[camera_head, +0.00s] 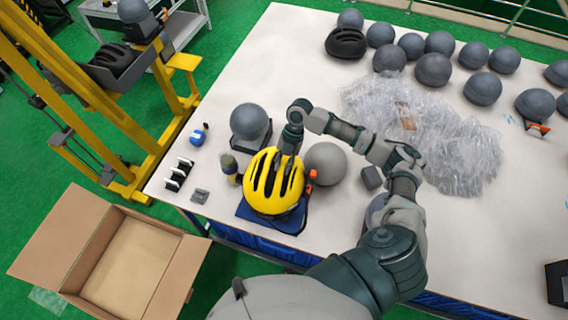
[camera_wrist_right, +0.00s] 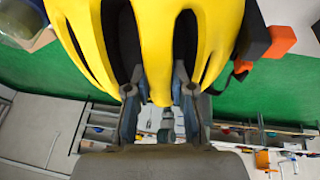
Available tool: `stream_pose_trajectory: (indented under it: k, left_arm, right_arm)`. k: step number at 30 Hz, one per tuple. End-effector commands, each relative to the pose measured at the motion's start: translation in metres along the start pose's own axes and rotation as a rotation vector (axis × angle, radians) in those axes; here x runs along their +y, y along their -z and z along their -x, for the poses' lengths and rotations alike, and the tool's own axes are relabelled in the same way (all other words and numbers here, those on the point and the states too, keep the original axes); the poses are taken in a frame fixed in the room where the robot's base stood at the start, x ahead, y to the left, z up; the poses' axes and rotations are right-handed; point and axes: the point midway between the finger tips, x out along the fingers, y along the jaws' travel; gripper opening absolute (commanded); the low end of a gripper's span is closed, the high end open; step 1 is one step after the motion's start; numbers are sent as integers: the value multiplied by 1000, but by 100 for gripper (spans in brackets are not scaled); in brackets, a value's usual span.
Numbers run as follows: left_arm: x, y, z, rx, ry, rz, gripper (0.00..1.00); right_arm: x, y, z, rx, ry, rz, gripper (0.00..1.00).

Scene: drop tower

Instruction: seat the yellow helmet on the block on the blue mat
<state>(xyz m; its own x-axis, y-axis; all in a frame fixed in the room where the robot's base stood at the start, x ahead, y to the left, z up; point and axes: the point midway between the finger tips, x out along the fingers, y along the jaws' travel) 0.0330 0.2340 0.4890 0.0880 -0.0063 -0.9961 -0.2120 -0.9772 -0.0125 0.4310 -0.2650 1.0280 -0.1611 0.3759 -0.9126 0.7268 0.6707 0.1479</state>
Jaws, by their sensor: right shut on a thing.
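The yellow helmet (camera_head: 268,196) is over the dark blue mat (camera_head: 262,221) near the table's front edge. My right gripper (camera_head: 288,158) is at the helmet's far side and shut on its shell. In the right wrist view the helmet (camera_wrist_right: 158,50) fills the top, with the two fingers of my right gripper (camera_wrist_right: 160,105) at its vents. No block shows on the mat; the helmet covers that spot, so I cannot tell whether it rests on a block or hangs above it. My left gripper is out of view.
A grey ball (camera_head: 326,163) stands right beside the helmet, and another grey ball (camera_head: 250,121) is behind it. A green-brown bottle (camera_head: 229,165) is at its left. Clear plastic wrap (camera_head: 440,130) covers mid-table. An open cardboard box (camera_head: 125,262) is on the floor.

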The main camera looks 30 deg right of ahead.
Motion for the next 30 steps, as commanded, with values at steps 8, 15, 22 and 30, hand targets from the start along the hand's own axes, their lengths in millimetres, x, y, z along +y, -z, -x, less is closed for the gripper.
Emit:
stream_pose_trajectory:
  k: [8,15,22,30]
  left_arm:
    - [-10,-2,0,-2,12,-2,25]
    - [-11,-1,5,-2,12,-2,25]
    - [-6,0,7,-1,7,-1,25]
    - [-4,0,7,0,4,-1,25]
  right_arm:
    - [-1,0,-1,4,-3,3,0]
    - [-5,0,0,6,0,1,0]
    - [-7,-1,0,5,-1,2,0]
    - [-6,-1,1,4,-1,2,0]
